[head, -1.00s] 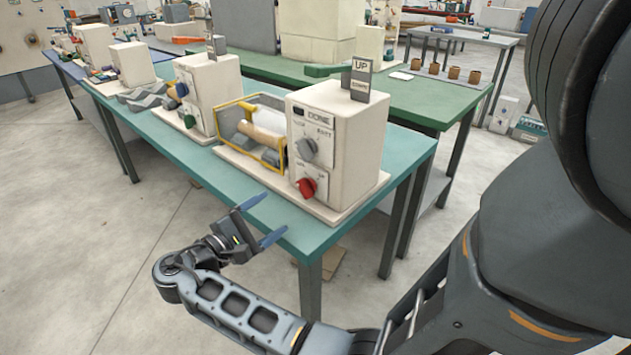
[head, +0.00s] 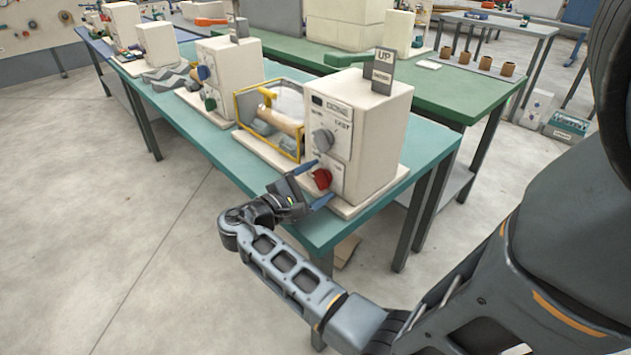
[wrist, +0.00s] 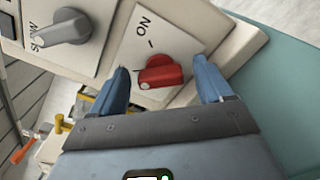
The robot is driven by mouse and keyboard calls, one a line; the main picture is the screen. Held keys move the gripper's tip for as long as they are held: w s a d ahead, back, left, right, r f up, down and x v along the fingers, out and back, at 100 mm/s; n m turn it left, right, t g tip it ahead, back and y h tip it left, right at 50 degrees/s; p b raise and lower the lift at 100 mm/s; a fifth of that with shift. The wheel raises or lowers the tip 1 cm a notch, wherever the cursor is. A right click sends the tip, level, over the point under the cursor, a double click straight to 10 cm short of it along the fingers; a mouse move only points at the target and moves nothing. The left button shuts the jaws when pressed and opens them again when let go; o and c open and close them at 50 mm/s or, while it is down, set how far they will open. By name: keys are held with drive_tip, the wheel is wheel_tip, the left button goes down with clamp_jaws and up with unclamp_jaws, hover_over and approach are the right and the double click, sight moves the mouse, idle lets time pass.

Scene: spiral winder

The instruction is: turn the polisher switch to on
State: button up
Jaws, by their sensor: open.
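A cream machine box (head: 375,135) stands on a base plate near the right end of the teal bench. A red switch knob (head: 322,178) is low on its front, below a grey dial (head: 323,139). My gripper (head: 318,184) is open in front of the red knob. In the wrist view its blue fingers stand on either side of the knob, apart from it as far as I can tell. The grey dial (wrist: 62,28) also shows at the upper left.
A yellow-framed tray (head: 270,120) with rollers stands left of the box. An "UP" sign (head: 384,70) stands on top of the box. More cream machines line the teal bench (head: 215,140). A green bench (head: 450,100) is behind. The floor in front is clear.

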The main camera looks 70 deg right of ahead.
drive_tip(key=shift+c, duration=0.3)
drive_tip(key=c, duration=1)
drive_tip(key=shift+f+m, duration=0.1)
drive_tip(key=shift+m, duration=0.2)
drive_tip(key=m+b, duration=0.1)
drive_tip(key=m, duration=0.1)
drive_tip(key=m+b, duration=0.1)
drive_tip(key=shift+f+m+b, duration=0.2)
drive_tip(key=shift+m+b, duration=0.1)
drive_tip(key=shift+m, duration=0.1)
drive_tip(key=m+b, duration=0.2)
drive_tip(key=m, duration=0.1)
drive_tip(key=shift+f+m+b, duration=0.15)
drive_tip(key=shift+m+b, duration=0.15)
drive_tip(key=shift+b, duration=0.05)
drive_tip(key=m+b, duration=0.4)
drive_tip(key=shift+f, duration=0.15)
drive_tip(key=shift+m+b, duration=1.75)
drive_tip(key=shift+m, duration=0.15)
drive_tip(key=shift+r, duration=0.2)
